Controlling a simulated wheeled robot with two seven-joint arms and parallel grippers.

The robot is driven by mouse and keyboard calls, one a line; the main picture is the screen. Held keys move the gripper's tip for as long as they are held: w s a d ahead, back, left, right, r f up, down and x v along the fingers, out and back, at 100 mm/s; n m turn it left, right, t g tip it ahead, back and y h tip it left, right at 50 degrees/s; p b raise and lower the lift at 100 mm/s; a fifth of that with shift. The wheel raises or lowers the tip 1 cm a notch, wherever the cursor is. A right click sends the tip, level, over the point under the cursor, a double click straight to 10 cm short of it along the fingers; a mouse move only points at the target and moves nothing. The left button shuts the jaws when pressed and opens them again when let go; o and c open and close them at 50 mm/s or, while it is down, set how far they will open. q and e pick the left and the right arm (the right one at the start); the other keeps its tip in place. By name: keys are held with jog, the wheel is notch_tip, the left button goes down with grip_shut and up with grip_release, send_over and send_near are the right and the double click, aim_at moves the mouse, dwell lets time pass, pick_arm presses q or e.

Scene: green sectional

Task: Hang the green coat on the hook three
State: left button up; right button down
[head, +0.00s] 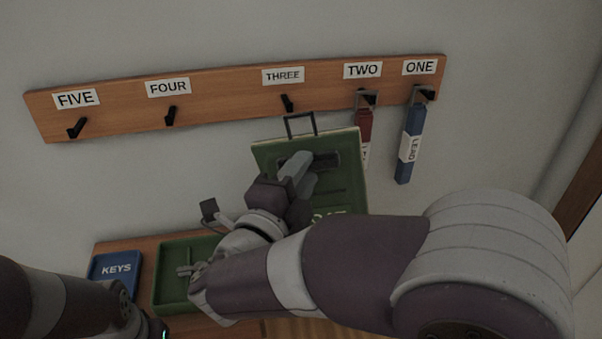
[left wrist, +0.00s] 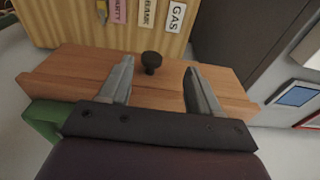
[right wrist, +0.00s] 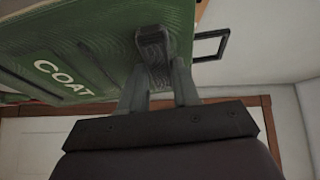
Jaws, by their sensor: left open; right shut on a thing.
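The green coat (head: 340,185) is a flat green panel with a dark loop at its top and a dark grip bar on its face. It also shows in the right wrist view, lettered COAT (right wrist: 90,55). My right gripper (head: 298,170) is shut on its grip bar and holds the panel up before the wall. The loop (head: 300,124) is just below and slightly right of the black hook three (head: 287,103) in the picture; I cannot tell the depth gap. My left gripper (left wrist: 158,88) is open, over a wooden surface with a dark knob (left wrist: 151,62) between its fingers.
The wooden rail (head: 220,95) has hooks labelled ONE to FIVE. A blue LEAD tag (head: 409,145) hangs on hook one and a red tag (head: 364,125) on hook two, beside the panel. Hooks four and five are bare. A blue KEYS tray (head: 115,272) and a green tray (head: 172,275) sit below.

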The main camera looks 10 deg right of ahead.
jog(key=w+p, duration=0.1)
jog(key=w, duration=0.2)
jog(key=shift+w, duration=0.35)
jog(key=shift+w+f+p, duration=0.2)
jog(key=shift+w+p, duration=0.45)
jog(key=shift+w, duration=1.65)
jog(key=shift+w+f+b, duration=0.8)
jog(key=shift+w+b, duration=0.1)
jog(key=shift+b, duration=0.05)
